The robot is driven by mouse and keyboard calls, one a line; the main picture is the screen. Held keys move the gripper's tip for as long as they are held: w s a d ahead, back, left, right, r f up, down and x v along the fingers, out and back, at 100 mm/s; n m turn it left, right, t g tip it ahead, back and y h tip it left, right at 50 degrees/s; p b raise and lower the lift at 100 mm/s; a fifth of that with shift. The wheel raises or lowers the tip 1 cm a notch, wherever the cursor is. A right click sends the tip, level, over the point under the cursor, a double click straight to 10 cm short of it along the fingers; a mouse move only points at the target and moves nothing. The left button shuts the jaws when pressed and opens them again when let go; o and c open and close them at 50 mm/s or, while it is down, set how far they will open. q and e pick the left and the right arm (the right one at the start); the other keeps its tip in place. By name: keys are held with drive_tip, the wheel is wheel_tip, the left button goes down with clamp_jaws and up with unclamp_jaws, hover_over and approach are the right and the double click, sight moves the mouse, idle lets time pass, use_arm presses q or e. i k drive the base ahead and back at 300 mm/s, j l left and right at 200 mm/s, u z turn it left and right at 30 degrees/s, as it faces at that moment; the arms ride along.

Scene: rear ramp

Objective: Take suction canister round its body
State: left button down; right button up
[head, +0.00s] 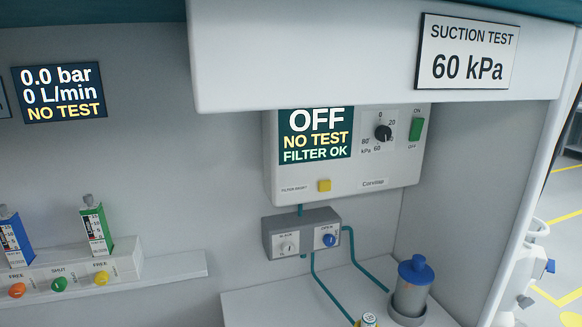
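The suction canister (411,292) stands upright at the lower right of the head view, a grey see-through cylinder with a blue lid (415,270). Neither of my grippers is in the head view, so nothing of mine touches the canister there.
The suction unit (345,180) with its OFF screen hangs above left of the canister. Teal tubes (345,290) run from a grey valve box (300,233) down to the shelf (270,308). A white cabinet overhangs above.

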sight(409, 300)
drive_tip(key=i+l+u, duration=0.1)
drive_tip(key=l, duration=0.35)
drive_tip(key=i+l, duration=0.1)
drive_tip(key=l, duration=0.35)
drive_tip(key=i+l+u, duration=0.15)
drive_tip(key=l, duration=0.3)
